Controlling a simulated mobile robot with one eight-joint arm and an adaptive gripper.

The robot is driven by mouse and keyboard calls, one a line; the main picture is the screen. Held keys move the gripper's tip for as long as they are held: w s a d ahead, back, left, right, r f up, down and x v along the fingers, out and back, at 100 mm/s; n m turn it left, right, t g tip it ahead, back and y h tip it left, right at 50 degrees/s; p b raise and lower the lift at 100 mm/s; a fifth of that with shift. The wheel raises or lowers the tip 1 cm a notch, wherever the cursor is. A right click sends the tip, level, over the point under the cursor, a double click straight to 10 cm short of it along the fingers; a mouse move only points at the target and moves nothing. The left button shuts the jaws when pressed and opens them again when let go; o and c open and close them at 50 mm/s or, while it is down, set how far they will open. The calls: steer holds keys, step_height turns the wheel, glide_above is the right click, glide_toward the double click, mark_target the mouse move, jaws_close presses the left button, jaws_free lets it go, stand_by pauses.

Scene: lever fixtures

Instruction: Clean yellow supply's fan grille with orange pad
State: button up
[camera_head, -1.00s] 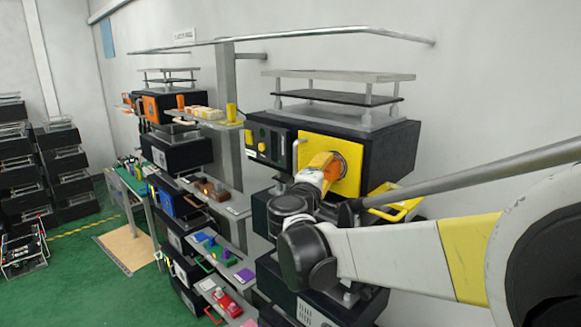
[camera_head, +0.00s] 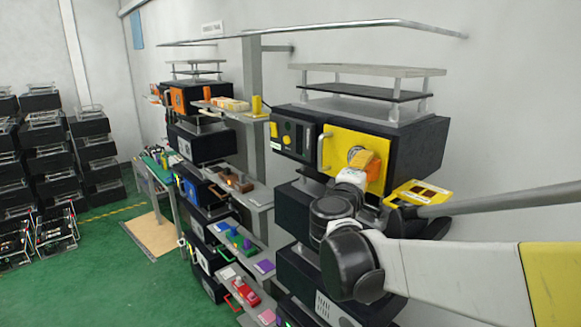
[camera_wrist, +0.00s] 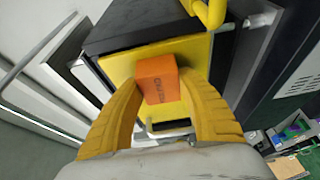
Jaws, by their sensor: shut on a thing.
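The yellow supply is a black box with a yellow front panel (camera_head: 337,140), mounted high on the rack at the right. Its round fan grille (camera_head: 355,153) is partly hidden behind my gripper. My gripper (camera_head: 366,165) is in front of the panel at the grille's lower right. In the wrist view my gripper (camera_wrist: 162,88) has its two yellow fingers shut on the orange pad (camera_wrist: 157,78), a block with dark lettering. The yellow panel lies just behind the pad. I cannot tell whether the pad touches the grille.
A yellow handle (camera_wrist: 207,12) sticks out near the panel in the wrist view. A yellow tray (camera_head: 420,192) juts out right of my wrist. A dark control panel (camera_head: 291,137) is left of the yellow panel. Shelves with small coloured objects stand further left.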

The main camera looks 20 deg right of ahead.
mark_target(345, 154)
steer(key=shift+w+a+f+b, duration=0.1)
steer(key=shift+w+a+b, duration=0.25)
steer(key=shift+w, duration=0.7)
steer(key=shift+w+a+r+b, duration=0.15)
steer(key=shift+w+a, duration=0.3)
steer(key=shift+w, duration=0.65)
steer(key=shift+w+a+f+b, duration=0.15)
steer(key=shift+w+a+b, duration=0.25)
steer(key=shift+w, duration=0.85)
steer(key=shift+r+p, duration=0.3)
steer(key=shift+r, duration=0.2)
steer(key=shift+s+d+p, duration=0.15)
steer(key=shift+s+d, duration=0.3)
steer(key=shift+s, duration=0.8)
steer(key=shift+s+d+p, duration=0.2)
steer(key=shift+s+d, duration=0.25)
steer(key=shift+s, duration=0.8)
steer(key=shift+s+d+p, duration=0.15)
steer(key=shift+s+d, duration=0.3)
steer(key=shift+s, duration=0.8)
steer(key=shift+w+a+f+b, duration=0.1)
steer(key=shift+w+a+b, duration=0.3)
steer(key=shift+w, duration=0.85)
steer(key=shift+w+a+r+b, duration=0.1)
steer(key=shift+w+a+b, duration=0.35)
steer(key=shift+w, duration=0.85)
steer(key=shift+w+a+f+b, duration=0.15)
steer(key=shift+w+a, duration=0.4)
steer(key=shift+w, duration=0.7)
steer(key=shift+s, duration=0.1)
